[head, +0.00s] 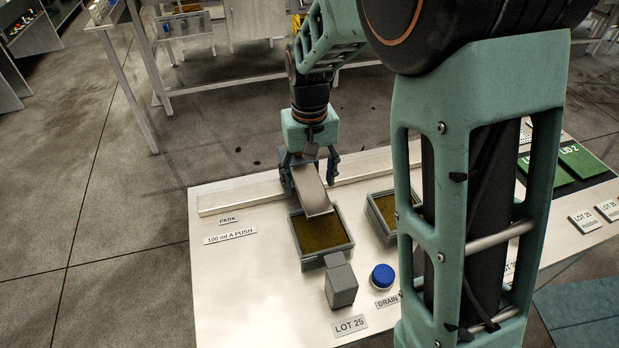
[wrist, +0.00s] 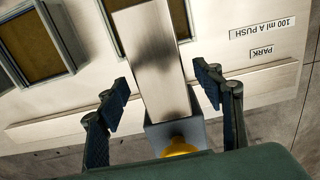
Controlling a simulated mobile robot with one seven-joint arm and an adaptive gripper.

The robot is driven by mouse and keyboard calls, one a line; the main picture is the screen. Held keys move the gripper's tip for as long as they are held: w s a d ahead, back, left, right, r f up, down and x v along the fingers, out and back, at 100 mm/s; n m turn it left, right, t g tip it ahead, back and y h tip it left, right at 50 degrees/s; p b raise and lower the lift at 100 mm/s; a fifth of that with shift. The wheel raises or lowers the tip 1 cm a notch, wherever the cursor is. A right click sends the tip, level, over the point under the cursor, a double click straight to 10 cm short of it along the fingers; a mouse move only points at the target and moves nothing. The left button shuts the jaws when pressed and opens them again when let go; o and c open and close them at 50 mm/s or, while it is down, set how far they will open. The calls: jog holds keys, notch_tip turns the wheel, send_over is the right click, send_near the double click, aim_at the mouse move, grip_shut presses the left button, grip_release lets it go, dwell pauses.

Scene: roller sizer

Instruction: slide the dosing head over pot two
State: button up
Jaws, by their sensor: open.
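The dosing head (head: 311,190) is a long grey metal block on the rail. It reaches forward over the back edge of the left pot (head: 298,243), a square grey pan with brown contents. In the wrist view the dosing head (wrist: 150,75) has a yellow round part (wrist: 181,145) at its near end. My gripper (head: 309,179) is open; in the wrist view its fingers (wrist: 163,89) stand on either side of the head, with visible gaps. A second pot (head: 372,211) stands to the right, partly behind my arm. No pot number is readable.
A long metal rail (head: 230,200) runs along the panel's back, by the PARK label (head: 228,220). A grey block (head: 341,284) and a blue button (head: 382,275) stand in front of the pots. My arm hides the panel's middle right. Green lids (head: 584,161) lie far right.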

grip_shut()
jog(key=w+d, duration=0.2)
jog(key=d, duration=0.7)
jog(key=w+d, duration=0.3)
jog(key=d, duration=0.7)
jog(key=shift+w+d, duration=0.15)
jog(key=shift+w, duration=0.15)
grip_release()
